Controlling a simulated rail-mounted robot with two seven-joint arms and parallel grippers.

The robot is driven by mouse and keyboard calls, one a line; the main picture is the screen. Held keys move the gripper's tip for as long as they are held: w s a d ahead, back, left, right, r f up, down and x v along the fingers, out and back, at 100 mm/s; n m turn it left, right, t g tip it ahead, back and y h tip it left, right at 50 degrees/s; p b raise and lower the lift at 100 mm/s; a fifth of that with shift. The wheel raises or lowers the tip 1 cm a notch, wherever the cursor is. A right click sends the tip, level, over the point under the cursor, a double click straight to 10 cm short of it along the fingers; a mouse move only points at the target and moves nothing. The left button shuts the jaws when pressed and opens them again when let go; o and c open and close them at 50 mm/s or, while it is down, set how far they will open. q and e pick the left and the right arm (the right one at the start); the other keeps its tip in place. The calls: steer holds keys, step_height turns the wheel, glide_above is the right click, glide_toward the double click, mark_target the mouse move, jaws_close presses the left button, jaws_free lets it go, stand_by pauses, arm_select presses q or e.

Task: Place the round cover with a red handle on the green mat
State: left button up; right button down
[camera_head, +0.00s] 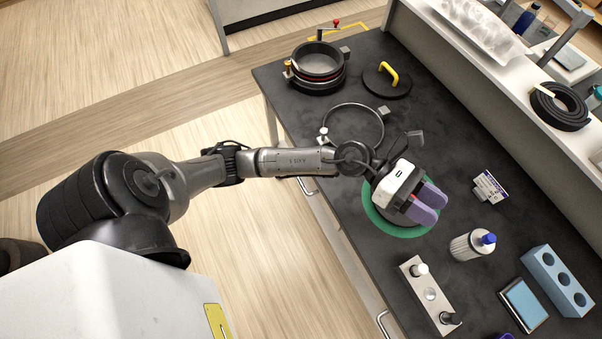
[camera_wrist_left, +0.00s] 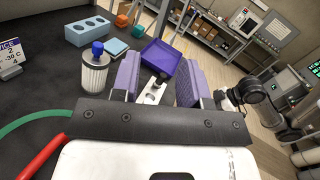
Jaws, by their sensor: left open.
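The green mat (camera_head: 397,233) lies on the dark bench and shows as a green rim in the head view. A dark round cover (camera_head: 388,215) lies over its middle, mostly hidden beneath my left gripper. My left gripper (camera_head: 434,203) is open above them, its purple fingers apart. A small red bit shows by the fingers, likely the cover's handle. In the left wrist view, the red handle (camera_wrist_left: 40,158) and the mat's green edge (camera_wrist_left: 36,126) show at the lower left, partly hidden by the gripper body. The gripper (camera_wrist_left: 158,82) holds nothing visible between its fingers.
A black cover with a yellow handle (camera_head: 387,80), a round port (camera_head: 319,66) and a ring stand (camera_head: 352,127) stand toward the back. A blue-capped bottle (camera_head: 472,245), a block with knobs (camera_head: 430,295) and a blue holed block (camera_head: 557,281) stand nearer. A shelf runs along the right.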

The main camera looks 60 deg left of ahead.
arm_select(q)
steer(key=a+r+n+t+y, duration=0.1)
steer(key=a+n+t+y, duration=0.25)
steer(key=n+t, duration=0.5)
steer(key=a+n+t+y, duration=0.3)
steer(key=n+t+y, duration=0.15)
steer(key=n, duration=0.75)
steer(key=s+a+f+n+g+y, duration=0.35)
steer(key=a+f+n+y, duration=0.6)
steer(key=n, duration=0.65)
steer(key=s+d+f+n+g, duration=0.1)
steer(key=s+f+n+g, duration=0.3)
steer(key=s, duration=0.6)
steer(key=s+d+f+n+g, duration=0.1)
steer(key=s+f+n+g, duration=0.3)
steer(key=s+f+g, duration=0.4)
step_height(320, 180, down, 3)
steer(key=s, duration=0.2)
steer(key=shift+s+d+g, duration=0.3)
steer(key=shift+d+g, duration=0.05)
steer(key=shift+d, duration=0.05)
steer(key=shift+r, duration=0.1)
steer(key=shift+o, duration=0.3)
